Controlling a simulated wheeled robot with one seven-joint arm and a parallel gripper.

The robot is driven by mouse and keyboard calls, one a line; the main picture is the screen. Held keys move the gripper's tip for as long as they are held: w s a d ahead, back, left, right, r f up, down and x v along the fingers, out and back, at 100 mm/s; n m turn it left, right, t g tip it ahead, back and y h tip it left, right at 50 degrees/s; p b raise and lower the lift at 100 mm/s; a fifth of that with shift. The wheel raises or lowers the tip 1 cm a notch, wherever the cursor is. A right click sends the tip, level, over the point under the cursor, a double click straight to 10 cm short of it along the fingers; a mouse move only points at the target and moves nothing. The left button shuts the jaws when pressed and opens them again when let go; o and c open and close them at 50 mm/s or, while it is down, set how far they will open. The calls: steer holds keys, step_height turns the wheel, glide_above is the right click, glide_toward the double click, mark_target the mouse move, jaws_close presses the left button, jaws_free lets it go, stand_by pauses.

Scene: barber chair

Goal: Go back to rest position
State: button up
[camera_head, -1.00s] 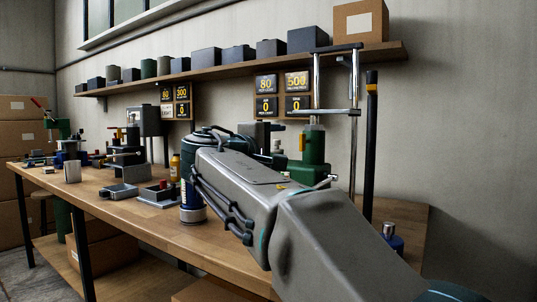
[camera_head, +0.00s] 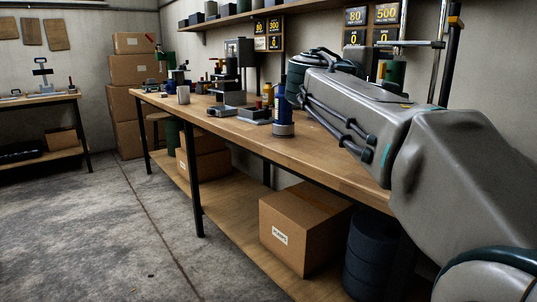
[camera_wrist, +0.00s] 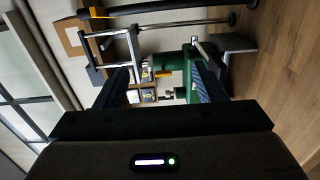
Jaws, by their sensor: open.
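My gripper (camera_wrist: 162,82) is open in the wrist view, with its two dark fingers apart and nothing held between them. A green bench machine (camera_wrist: 178,75) shows beyond and between the fingers; I cannot tell the exact gap to it. In the head view my grey arm reaches from the lower right over the long wooden workbench (camera_head: 330,160). The fingers are hidden from the head view behind the arm.
A chrome frame (camera_wrist: 112,45) stands beyond the gripper. Small machines and a grey tray (camera_head: 222,111) crowd the bench's far part. A cardboard box (camera_head: 305,225) and dark round stack (camera_head: 365,255) sit beneath. The floor (camera_head: 95,225) at left is clear.

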steer(key=s+f+m+g+y+p, duration=0.4)
steer(key=s+f+y+p, duration=0.5)
steer(key=p, duration=0.9)
steer(key=s+a+m+g+y+p, duration=0.2)
steer(key=s+a+p, duration=0.1)
steer(key=s+p, duration=0.4)
steer(key=s+a+m+g+y+p, duration=0.1)
steer(key=s+a+g+y+p, duration=0.1)
steer(key=s+p, duration=0.5)
steer(key=shift+s+a+f+m+y, duration=0.4)
steer(key=shift+s+a+y, duration=0.35)
steer(key=shift+a, duration=0.5)
steer(key=shift+s, duration=0.1)
